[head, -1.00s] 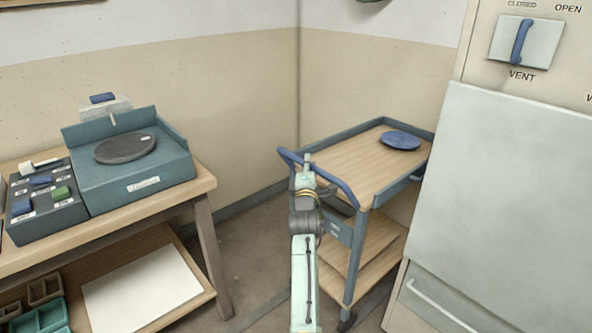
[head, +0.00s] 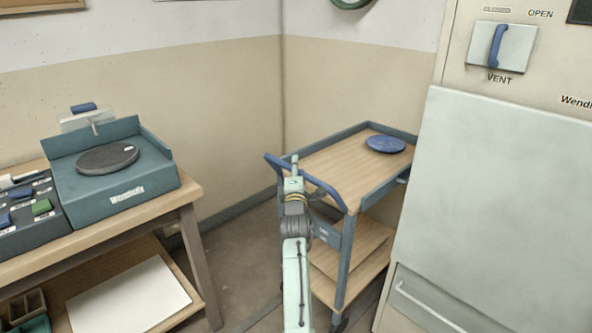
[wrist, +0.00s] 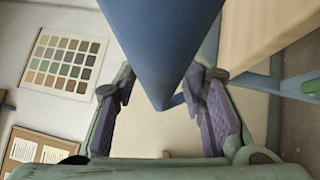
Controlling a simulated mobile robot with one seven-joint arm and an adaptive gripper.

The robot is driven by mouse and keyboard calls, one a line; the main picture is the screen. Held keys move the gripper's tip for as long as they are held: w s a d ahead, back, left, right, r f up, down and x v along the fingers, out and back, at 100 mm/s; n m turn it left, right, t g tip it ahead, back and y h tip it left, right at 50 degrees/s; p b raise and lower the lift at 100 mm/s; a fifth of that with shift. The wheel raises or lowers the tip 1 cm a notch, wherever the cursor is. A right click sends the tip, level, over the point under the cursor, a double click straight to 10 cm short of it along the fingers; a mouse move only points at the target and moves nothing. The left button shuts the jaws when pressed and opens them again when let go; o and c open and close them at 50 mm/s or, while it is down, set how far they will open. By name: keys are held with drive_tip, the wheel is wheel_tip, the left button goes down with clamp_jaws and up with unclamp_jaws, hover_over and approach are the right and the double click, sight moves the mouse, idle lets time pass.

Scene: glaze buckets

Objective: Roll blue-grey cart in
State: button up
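The blue-grey cart (head: 346,255) stands by the wall corner, left of the big pale cabinet. It has wooden shelves and a blue push handle (head: 325,187) on its near left side. A blue round plate (head: 385,144) lies on its top shelf. My gripper (head: 293,165) is at the handle. In the wrist view the blue handle (wrist: 160,50) reaches down between the two purple-padded fingers of my gripper (wrist: 163,110). The fingers are spread, with a visible gap on the left side of the bar. Contact on the right side is unclear.
A workbench (head: 187,205) with a teal turntable unit (head: 120,190) and a button box (head: 30,215) stands on the left. The pale cabinet (head: 500,190) with a vent lever is close on the cart's right. Bare floor (head: 240,255) lies between bench and cart.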

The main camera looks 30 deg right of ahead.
drive_tip(key=shift+s+f, duration=0.1)
drive_tip(key=shift+s, duration=0.1)
drive_tip(key=v, duration=1.1)
drive_tip(key=shift+s+a, duration=0.2)
drive_tip(key=shift+s, duration=0.1)
